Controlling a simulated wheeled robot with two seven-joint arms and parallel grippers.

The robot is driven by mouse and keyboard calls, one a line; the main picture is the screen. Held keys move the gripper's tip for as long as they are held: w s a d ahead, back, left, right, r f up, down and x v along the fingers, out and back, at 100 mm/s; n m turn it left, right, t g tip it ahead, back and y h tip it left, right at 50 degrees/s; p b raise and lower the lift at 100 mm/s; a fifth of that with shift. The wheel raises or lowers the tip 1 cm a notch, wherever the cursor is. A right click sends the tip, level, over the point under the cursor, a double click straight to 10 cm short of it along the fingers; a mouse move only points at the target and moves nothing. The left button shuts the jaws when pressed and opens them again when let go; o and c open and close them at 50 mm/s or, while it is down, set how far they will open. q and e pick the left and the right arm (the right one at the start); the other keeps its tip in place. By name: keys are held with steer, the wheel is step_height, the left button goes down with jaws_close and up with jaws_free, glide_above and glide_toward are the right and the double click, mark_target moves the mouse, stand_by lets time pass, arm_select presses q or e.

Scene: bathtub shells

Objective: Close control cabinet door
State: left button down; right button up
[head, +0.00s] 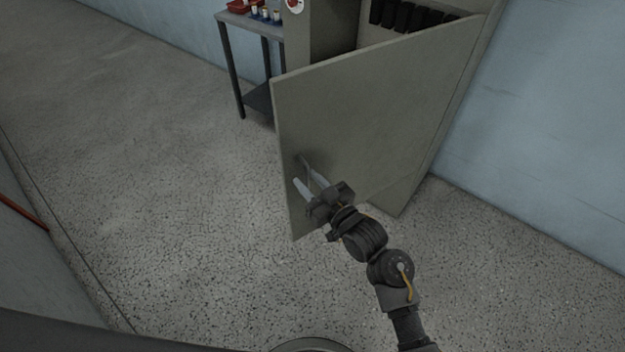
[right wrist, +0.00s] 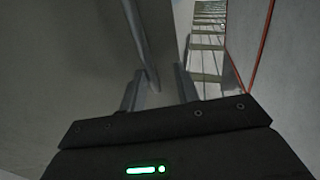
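The control cabinet (head: 334,28) stands at the top of the head view, with its grey-beige door (head: 375,105) swung wide open towards me. My right gripper (head: 301,171) is at the lower part of the door, near its free edge. Its two fingers are spread apart in front of the door face. In the right wrist view, the door (right wrist: 60,60) fills the left side, and a narrow upright strip reaches down between the fingers (right wrist: 157,92). I cannot tell whether the fingers touch the door. My left gripper is not in view.
A dark-legged table (head: 241,20) with a red tray and small items stands left of the cabinet. A pale blue wall (head: 550,130) is at the right. The speckled floor (head: 150,150) left of the door is clear.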

steer(key=shift+w+d, duration=0.1)
steer(key=shift+d, duration=0.1)
steer(key=b+v, duration=0.1)
steer(key=v, duration=0.9)
steer(key=shift+s+d, duration=0.25)
steer(key=shift+s, duration=0.1)
